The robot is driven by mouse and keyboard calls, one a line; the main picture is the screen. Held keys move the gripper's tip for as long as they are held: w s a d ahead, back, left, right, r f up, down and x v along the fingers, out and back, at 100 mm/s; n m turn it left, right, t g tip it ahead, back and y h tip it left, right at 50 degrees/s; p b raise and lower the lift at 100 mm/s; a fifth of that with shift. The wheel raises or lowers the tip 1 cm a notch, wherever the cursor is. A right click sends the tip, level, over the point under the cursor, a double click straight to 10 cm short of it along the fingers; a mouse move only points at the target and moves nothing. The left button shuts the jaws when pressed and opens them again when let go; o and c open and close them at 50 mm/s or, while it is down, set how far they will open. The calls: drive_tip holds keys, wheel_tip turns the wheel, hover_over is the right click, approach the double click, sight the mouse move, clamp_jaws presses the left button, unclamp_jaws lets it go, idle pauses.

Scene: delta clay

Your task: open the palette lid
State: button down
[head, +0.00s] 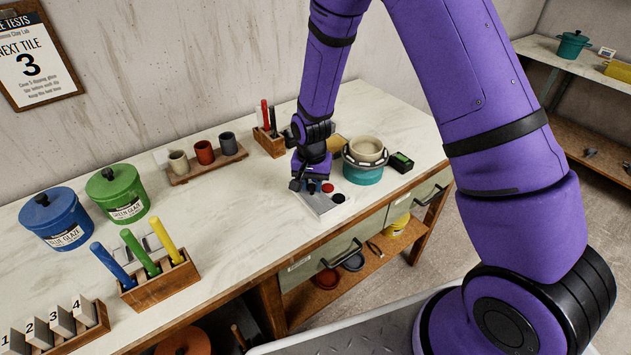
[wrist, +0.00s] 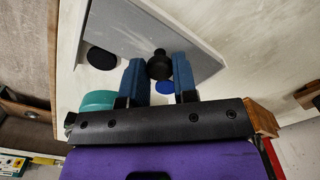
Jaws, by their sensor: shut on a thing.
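The palette (head: 319,206) is a pale flat box near the front edge of the workbench, with red and black paint wells showing. In the wrist view its black well (wrist: 101,58) and blue well (wrist: 165,88) are visible. The grey lid (wrist: 190,42) is a flat panel that looks raised at an angle, leaving these wells uncovered. A dark round knob (wrist: 159,66) stands on the lid. My gripper (wrist: 159,80) has its two blue fingers closed on either side of the knob. In the head view my gripper (head: 312,184) is over the palette and hides much of the lid.
A teal pot with a pale bowl (head: 366,151) stands right of the palette, with a small dark box (head: 400,162) beside it. A wooden tool holder (head: 270,141) and cups on a tray (head: 207,160) are behind.

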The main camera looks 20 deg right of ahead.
sight(312, 185)
drive_tip(key=c, duration=0.9)
unclamp_jaws()
wheel_tip(312, 185, up, 11)
drive_tip(key=shift+f, duration=0.15)
